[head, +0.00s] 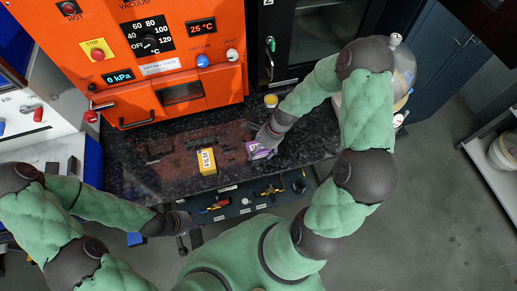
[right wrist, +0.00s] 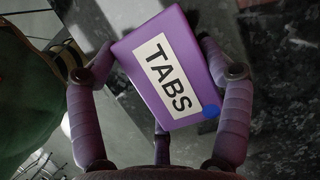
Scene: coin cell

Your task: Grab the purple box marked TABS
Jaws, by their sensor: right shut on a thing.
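The purple box (right wrist: 192,42) with a white TABS label fills the middle of the right wrist view, tilted, between the fingers of my right gripper (right wrist: 160,85). My right gripper is shut on it. In the head view the purple box (head: 259,149) shows at the tip of my right gripper (head: 262,143), over the right part of the dark counter (head: 130,179). I cannot tell whether the box touches the counter. My left gripper (head: 184,229) is at the lower left, in front of the counter and away from the box; its fingers are too small to read.
A yellow box marked FILM (head: 207,161) stands left of the purple box. A small yellow-topped container (head: 271,100) is behind it. The orange oven (head: 175,50) stands at the back. A lower shelf (head: 235,205) with tools lies in front of the counter.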

